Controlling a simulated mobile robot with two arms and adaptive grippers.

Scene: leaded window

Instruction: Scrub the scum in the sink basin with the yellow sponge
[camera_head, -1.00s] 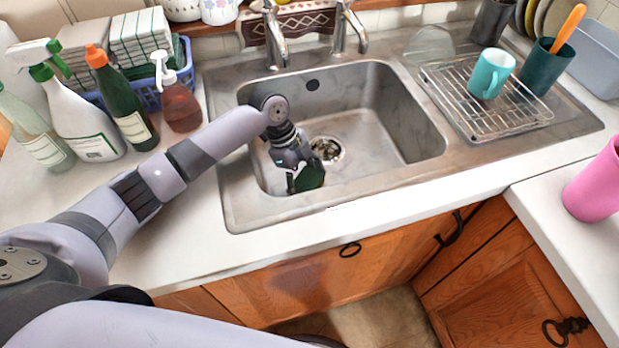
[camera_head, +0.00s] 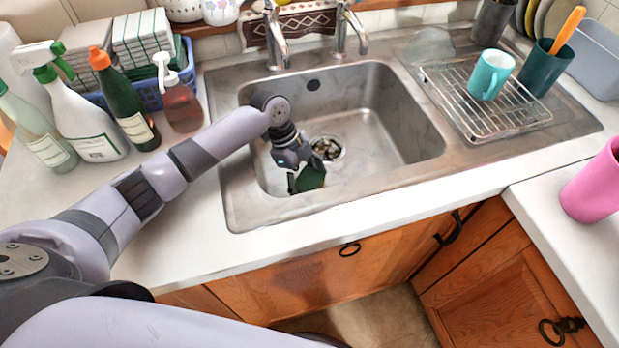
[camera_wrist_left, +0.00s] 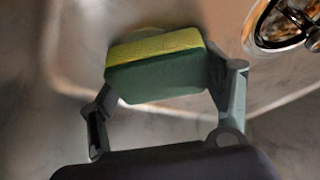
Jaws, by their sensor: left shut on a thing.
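The sponge is in my left gripper (camera_head: 299,178), down inside the sink basin (camera_head: 386,126) near its front left. In the left wrist view the sponge (camera_wrist_left: 155,62) shows a yellow layer and a thicker dark green layer, and the left gripper (camera_wrist_left: 160,88) is shut on its two sides. In the head view only the green side of the sponge (camera_head: 311,177) shows. I cannot tell whether it touches the basin floor. Faint brownish-grey smears mark the basin, but I cannot tell how much is scum. My right gripper is not in view.
The drain (camera_head: 327,148) lies just behind my left gripper. Two taps (camera_head: 277,40) stand behind the basin. Spray and soap bottles (camera_head: 82,118) crowd the left counter. A wire rack (camera_head: 500,112) with a turquoise mug (camera_head: 490,74) stands right. The basin's right half is clear.

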